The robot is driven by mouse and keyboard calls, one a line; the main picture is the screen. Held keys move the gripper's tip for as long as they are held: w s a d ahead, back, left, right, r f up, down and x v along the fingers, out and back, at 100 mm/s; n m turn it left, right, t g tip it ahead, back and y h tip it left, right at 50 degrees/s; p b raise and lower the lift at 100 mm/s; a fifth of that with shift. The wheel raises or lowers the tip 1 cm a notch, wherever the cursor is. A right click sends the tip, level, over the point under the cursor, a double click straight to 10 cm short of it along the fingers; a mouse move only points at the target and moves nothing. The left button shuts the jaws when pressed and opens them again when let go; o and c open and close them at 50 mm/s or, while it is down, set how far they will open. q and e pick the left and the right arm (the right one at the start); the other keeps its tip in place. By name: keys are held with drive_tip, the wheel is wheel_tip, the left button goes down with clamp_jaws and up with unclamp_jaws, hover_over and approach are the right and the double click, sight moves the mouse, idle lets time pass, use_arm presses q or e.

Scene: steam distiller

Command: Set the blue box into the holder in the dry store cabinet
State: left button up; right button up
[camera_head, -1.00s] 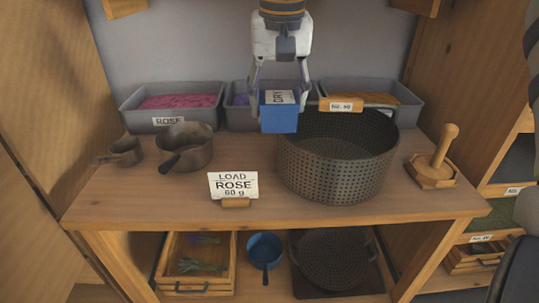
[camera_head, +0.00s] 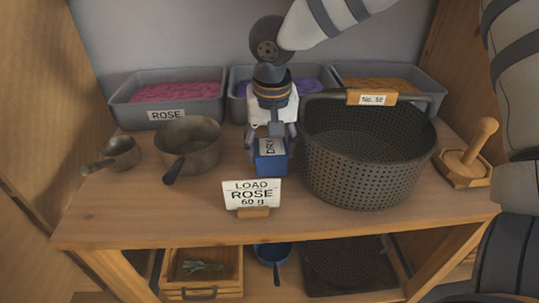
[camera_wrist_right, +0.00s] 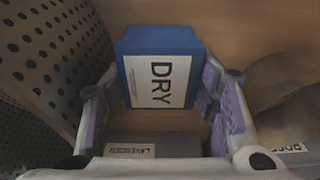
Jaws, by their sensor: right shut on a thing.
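The blue box (camera_head: 271,165) has a white label reading DRY and is upright. My right gripper (camera_head: 270,143) points down and is shut on the box, low over the worktop between the pot and the perforated basket. I cannot tell whether the box touches the wood. In the right wrist view the blue box (camera_wrist_right: 160,42) sits between the two purple-padded fingers of my right gripper (camera_wrist_right: 158,98). Neither the dry store cabinet nor its holder can be made out. My left gripper is not in view.
The perforated basket (camera_head: 365,170) stands close right of the box, the metal pot (camera_head: 190,145) to its left. The LOAD ROSE card (camera_head: 251,192) is just in front. Grey trays, including the rose tray (camera_head: 135,110), line the back. A wooden tamper (camera_head: 468,160) stands at right.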

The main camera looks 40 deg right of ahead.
drive_tip(key=shift+w+f, duration=0.1)
drive_tip(key=shift+f, duration=1.1)
drive_tip(key=shift+f, duration=0.2)
drive_tip(key=o, duration=1.4)
drive_tip(key=shift+o, duration=0.2)
drive_tip(key=shift+r, duration=0.1)
